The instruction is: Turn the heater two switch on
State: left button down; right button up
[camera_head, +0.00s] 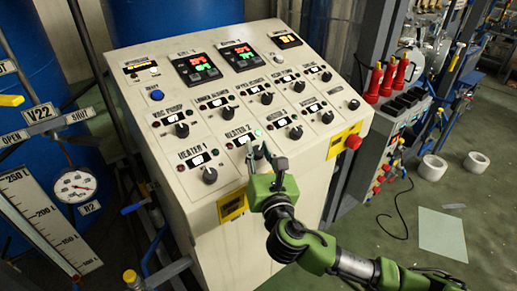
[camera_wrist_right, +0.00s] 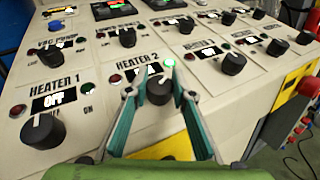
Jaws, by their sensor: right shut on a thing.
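The heater two switch is a black round knob (camera_wrist_right: 159,91) below the HEATER 2 label (camera_wrist_right: 137,57) on the sloped panel. My right gripper (camera_wrist_right: 157,94) is shut on this knob, one finger on each side of it. A green lamp (camera_wrist_right: 169,63) just above the knob is lit bright. The red lamp (camera_wrist_right: 132,72) to its left looks dark. The small HEATER 2 display is partly hidden by the fingers. In the head view my right gripper (camera_head: 264,156) covers most of the knob. My left gripper is not in view.
The HEATER 1 knob (camera_wrist_right: 43,129) is to the left, its display reading OFF. More knobs such as the VAC PUMP knob (camera_head: 182,130) sit higher. A red button (camera_head: 353,142) is on the panel's right edge.

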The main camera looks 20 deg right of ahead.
jog(key=o, duration=1.1)
jog(key=shift+o, duration=0.2)
jog(key=shift+s, duration=0.25)
jog(key=s+a, duration=0.1)
jog(key=s, duration=1)
jog(key=shift+s+f, duration=0.15)
jog(key=shift+s, duration=0.05)
